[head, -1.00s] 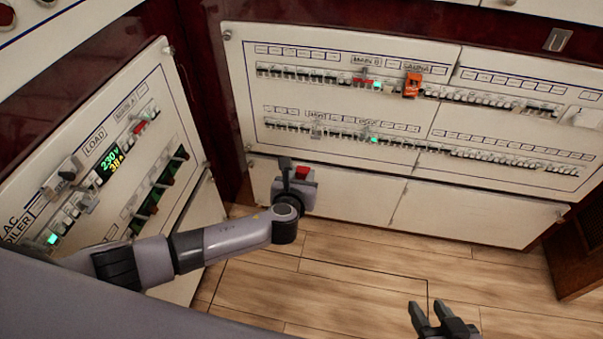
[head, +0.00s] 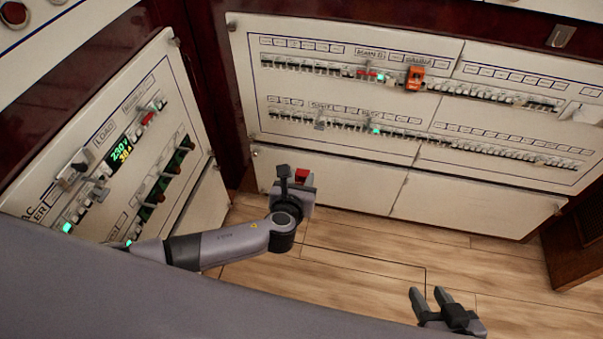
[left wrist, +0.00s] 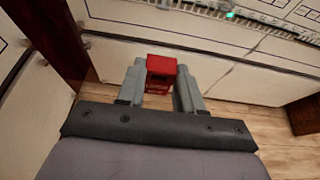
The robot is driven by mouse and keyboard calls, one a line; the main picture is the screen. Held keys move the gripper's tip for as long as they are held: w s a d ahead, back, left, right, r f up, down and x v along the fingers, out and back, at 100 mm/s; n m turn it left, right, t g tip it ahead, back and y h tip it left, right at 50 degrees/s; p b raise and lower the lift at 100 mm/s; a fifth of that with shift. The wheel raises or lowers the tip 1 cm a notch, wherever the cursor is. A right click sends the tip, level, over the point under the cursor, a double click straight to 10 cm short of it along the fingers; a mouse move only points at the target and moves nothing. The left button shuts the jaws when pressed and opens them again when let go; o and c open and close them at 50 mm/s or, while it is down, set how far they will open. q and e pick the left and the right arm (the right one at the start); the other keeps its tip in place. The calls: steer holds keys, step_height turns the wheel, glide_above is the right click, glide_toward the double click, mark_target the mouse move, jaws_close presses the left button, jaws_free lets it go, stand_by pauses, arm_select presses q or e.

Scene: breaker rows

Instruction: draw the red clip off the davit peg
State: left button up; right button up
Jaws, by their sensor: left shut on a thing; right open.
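A small red clip (head: 302,174) is held between the fingers of my left gripper (head: 291,180), in front of the plain lower doors of the far cabinet. In the left wrist view the red clip (left wrist: 161,67) sits between the two grey fingers, clear of the breaker panel. My left gripper is shut on it. My right gripper (head: 440,303) is open and empty, low over the wooden floor at the right.
The far breaker panel (head: 350,110) has two rows of switches, with an orange clip (head: 414,78) on its upper row. A side panel (head: 95,150) with a lit display stands at the left. The wooden floor (head: 370,265) between is clear.

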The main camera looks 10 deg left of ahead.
arm_select(q)
steer(key=shift+s+p, duration=0.4)
steer(key=shift+s, duration=0.45)
steer(key=shift+s, duration=0.1)
steer(key=shift+s+r+p, duration=0.1)
steer(key=shift+s+p, duration=0.65)
steer(key=shift+s, duration=0.5)
steer(key=p, duration=0.2)
glide_toward(301, 182)
steer(key=shift+s+f, duration=0.2)
steer(key=shift+f, duration=0.65)
steer(key=shift+d, duration=0.1)
